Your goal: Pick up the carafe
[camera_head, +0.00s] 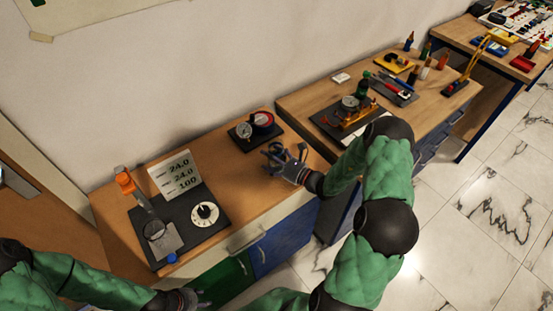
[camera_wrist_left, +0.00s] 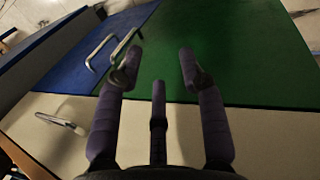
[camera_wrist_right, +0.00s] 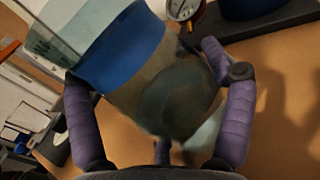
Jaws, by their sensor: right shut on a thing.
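The carafe (camera_wrist_right: 120,62) shows in the right wrist view as a see-through vessel with a pale blue part and a darker blue band, tilted in the picture. My right gripper (camera_wrist_right: 150,85) has its fingers around it and is shut on it. In the head view my right gripper (camera_head: 285,158) is over the wooden counter, and the carafe is hard to make out among its fingers. My left gripper (camera_wrist_left: 160,65) is open and empty in front of the green cabinet door (camera_wrist_left: 215,50). It is low at the counter's front in the head view (camera_head: 195,298).
A dark gauge rig with a white dial (camera_head: 204,213), orange-topped post (camera_head: 125,180) and number card (camera_head: 175,172) stands left on the counter. A board with round gauges (camera_head: 262,120) lies behind my right gripper. Another tool-covered counter (camera_head: 300,98) stands to the right.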

